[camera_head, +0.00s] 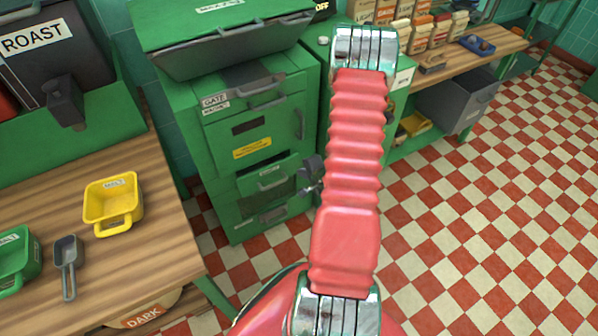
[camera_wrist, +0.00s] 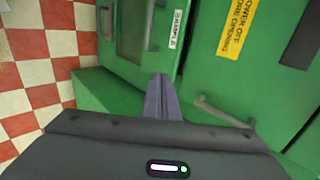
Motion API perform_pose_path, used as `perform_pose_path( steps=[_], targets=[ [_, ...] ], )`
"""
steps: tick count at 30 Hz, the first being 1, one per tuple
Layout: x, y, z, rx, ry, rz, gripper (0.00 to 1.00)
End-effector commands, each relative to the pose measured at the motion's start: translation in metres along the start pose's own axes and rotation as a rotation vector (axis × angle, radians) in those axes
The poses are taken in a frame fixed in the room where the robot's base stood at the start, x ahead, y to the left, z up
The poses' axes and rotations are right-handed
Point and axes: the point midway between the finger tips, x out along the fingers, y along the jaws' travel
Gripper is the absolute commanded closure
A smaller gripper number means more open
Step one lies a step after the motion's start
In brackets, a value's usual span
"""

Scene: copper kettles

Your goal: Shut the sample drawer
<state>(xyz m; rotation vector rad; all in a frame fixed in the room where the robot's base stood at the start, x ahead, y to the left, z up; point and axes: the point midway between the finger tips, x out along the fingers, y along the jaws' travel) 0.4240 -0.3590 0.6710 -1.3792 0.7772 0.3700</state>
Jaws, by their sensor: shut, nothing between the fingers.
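The sample drawer (camera_head: 256,183) is in the lower part of the green cabinet, below the yellow warning label, and its front stands a little out from the cabinet. In the wrist view, the green drawer front (camera_wrist: 163,58) shows edge-on at the top centre, with a white SAMPLE label and a handle. My gripper (camera_head: 306,188) is at the right side of the drawer, partly hidden by my arm. In the wrist view, my gripper (camera_wrist: 161,80) has its grey fingers together and empty, close to the drawer front. I cannot tell whether they touch it.
The green cabinet (camera_head: 219,152) has a GATE label and handle above the drawer. A wooden counter (camera_head: 160,240) on the left holds a yellow scoop tray (camera_head: 100,222) and a grey scoop (camera_head: 67,258). A shelf with bags stands behind right. The checkered floor (camera_head: 480,240) on the right is clear.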

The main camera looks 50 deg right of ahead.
Motion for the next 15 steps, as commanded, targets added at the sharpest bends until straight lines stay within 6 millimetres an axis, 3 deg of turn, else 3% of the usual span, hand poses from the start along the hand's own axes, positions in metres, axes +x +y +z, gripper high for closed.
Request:
perform_pose_path(
  steps=[6, 15],
  targets=[
    [-0.017, 0.0, 0.0, 0.0, 0.0, 0.0, 1.0],
    [-0.019, 0.0, 0.0, 0.0, 0.0, 0.0, 1.0]
  ],
)
